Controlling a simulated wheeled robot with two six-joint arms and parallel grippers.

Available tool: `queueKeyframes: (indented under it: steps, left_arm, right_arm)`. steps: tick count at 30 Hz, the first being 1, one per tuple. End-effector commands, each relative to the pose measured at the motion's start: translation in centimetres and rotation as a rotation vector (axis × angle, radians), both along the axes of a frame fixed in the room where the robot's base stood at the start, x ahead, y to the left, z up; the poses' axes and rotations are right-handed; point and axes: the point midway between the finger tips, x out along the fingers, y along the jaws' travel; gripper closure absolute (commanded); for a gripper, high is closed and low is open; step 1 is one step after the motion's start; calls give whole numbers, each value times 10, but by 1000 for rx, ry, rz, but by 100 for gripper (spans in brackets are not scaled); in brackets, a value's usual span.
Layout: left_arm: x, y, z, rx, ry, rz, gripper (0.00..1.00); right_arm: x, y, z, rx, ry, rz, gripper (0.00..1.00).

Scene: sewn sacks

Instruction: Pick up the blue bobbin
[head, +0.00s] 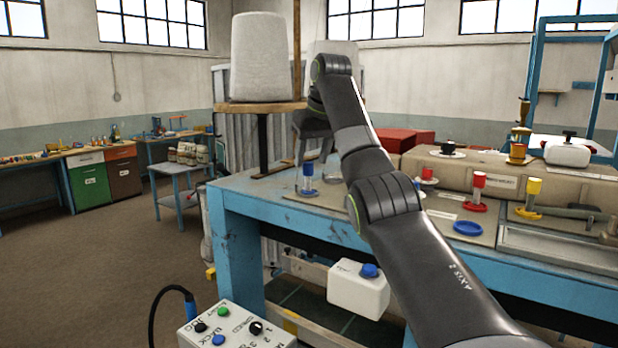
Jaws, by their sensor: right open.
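The blue bobbin (308,170) stands upright at the left end of the blue workbench, with a blue top, a pale lower part and a round blue base. My right arm comes in from the lower right, reaches over the bench and bends down at its far end. My right gripper (314,150) points down, open, just above and slightly behind the bobbin in the picture. I cannot tell the exact gap between them. My left gripper is not in view.
A red bobbin (479,181), a yellow bobbin (533,186) and an empty-looking blue disc (467,228) are on the bench (270,208) right of my arm. A large grey cone (259,58) stands on a wooden shelf behind. A control box (235,327) is in front.

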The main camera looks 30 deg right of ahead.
Motion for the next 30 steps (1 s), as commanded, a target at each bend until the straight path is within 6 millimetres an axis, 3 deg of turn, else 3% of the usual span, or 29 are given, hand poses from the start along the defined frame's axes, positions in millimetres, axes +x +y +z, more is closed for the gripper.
queueKeyframes:
  steps: [11, 18, 24, 30]
  left_arm:
    - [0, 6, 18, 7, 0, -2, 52]
    - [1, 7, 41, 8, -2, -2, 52]
    - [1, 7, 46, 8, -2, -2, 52]
    - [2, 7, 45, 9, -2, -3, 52]
  right_arm:
    - [4, 0, -12, 0, 4, 2, 51]
    - [17, -3, -36, 0, 4, 2, 51]
    - [23, -3, -53, -1, 2, 3, 51]
    - [23, -3, -55, -1, 1, 2, 51]
